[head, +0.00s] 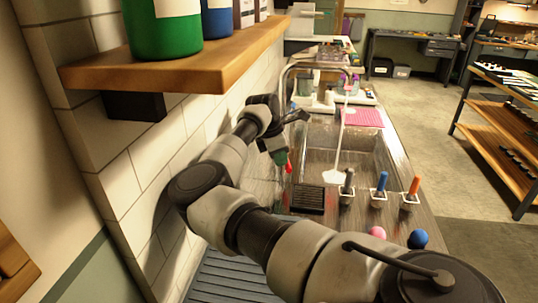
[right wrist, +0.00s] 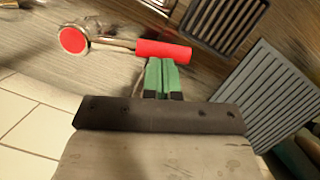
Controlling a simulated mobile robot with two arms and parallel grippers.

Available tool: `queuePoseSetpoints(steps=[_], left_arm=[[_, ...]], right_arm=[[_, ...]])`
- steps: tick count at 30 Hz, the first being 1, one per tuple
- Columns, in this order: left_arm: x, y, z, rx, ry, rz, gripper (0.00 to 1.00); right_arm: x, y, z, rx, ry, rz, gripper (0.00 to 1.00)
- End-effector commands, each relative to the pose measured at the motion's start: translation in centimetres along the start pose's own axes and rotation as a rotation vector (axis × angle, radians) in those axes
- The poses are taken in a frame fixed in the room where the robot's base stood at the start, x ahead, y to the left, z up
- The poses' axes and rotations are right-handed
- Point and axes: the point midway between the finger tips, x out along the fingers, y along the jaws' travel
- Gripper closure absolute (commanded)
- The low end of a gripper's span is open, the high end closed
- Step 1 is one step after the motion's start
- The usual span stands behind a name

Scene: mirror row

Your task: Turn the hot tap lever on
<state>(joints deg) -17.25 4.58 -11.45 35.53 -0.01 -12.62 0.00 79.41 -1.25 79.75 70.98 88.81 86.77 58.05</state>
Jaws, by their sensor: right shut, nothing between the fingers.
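The hot tap lever shows in the right wrist view as a red bar (right wrist: 165,49) on a metal stem, with a round red cap (right wrist: 73,40) at its left end. In the head view the red lever (head: 289,166) is a small patch beside my right gripper (head: 280,158). The right gripper's green fingers (right wrist: 162,74) are shut together with nothing between them. Their tips are right at the red bar's lower edge; I cannot tell if they touch. The tap base is mostly hidden behind my right arm in the head view. My left gripper is not in view.
A sink (head: 365,150) with a tall curved spout (head: 290,72) lies beyond; a pale stream falls into it. A dark grate (head: 308,199) and brushes in holders (head: 380,187) stand in front. A wooden shelf (head: 190,70) with bottles juts from the tiled wall on the left.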

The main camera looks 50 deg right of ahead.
Motion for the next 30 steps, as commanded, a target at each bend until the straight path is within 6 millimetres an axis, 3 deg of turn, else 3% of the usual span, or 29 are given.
queuePoseSetpoints(steps=[1,12,15,21,24,30], left_arm=[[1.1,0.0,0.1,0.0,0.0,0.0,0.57],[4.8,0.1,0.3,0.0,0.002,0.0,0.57],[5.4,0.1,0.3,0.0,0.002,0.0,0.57],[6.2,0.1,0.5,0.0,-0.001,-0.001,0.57],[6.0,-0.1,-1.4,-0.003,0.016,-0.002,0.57],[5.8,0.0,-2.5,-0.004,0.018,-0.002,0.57]], right_arm=[[0.7,-0.1,0.2,-0.036,0.001,0.014,1.0],[1.5,-0.4,3.0,-0.354,0.001,0.111,1.0],[1.6,-0.3,3.6,-0.355,0.001,0.11,1.0],[1.7,-0.2,4.4,-0.356,0.001,0.108,1.0],[1.8,-0.1,4.7,-0.355,0.001,0.107,1.0],[1.8,-0.1,5.1,-0.355,0.001,0.106,1.0]])
